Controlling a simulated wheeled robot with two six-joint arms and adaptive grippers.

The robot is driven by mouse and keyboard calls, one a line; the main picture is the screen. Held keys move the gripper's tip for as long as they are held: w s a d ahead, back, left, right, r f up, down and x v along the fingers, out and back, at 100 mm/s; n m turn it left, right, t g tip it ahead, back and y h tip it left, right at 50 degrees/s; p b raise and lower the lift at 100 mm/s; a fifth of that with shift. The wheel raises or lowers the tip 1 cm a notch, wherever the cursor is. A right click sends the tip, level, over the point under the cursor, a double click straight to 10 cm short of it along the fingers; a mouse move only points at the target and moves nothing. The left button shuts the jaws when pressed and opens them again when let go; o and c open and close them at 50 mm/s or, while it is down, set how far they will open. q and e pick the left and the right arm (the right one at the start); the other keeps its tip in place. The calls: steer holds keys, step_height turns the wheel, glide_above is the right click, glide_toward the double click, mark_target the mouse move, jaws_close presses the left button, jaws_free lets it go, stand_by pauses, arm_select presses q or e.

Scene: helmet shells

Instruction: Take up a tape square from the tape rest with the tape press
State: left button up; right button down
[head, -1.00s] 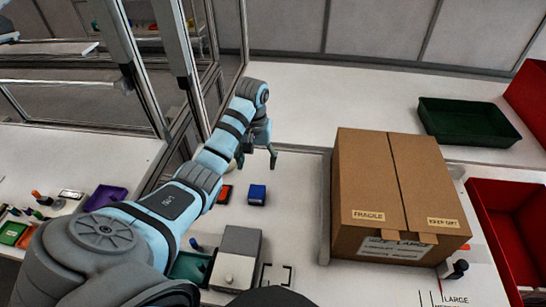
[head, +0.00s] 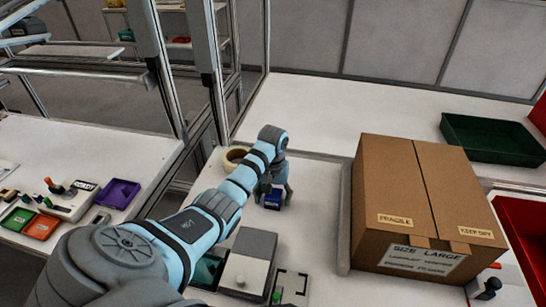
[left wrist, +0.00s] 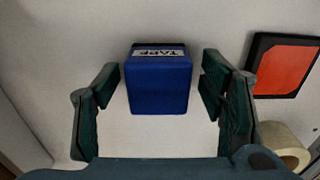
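My left gripper (head: 274,193) is open over a blue block (head: 272,203) on the white table. In the left wrist view the two dark fingers of the gripper (left wrist: 160,75) stand apart, one on each side of the blue block (left wrist: 158,88), with gaps on both sides. The block bears a white label that reads "TAPE"; I take it for the tape press. An orange-red square in a black frame (left wrist: 284,66) lies to its right in the wrist view, possibly the tape rest; my arm hides it in the head view. My right gripper is not in view.
A tape roll (head: 235,158) lies behind my left forearm. A grey and white box (head: 247,262) and a black bracket outline (head: 293,284) are in front. A large cardboard box (head: 420,205) stands right. A green tray (head: 490,140) is at the back right.

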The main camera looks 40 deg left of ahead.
mark_target(274, 193)
arm_select(q)
steer(key=shift+w, duration=0.1)
steer(key=c, duration=1.2)
step_height(274, 193, up, 10)
steer(key=p, duration=0.2)
steer(key=shift+w+f+p, duration=0.1)
steer(key=shift+f+p, duration=0.05)
steer(key=shift+p, duration=0.2)
step_height(274, 193, up, 10)
steer(key=p, duration=0.9)
steer(key=shift+r+p, duration=0.25)
steer(key=shift+p, duration=0.05)
steer(key=shift+f, duration=0.15)
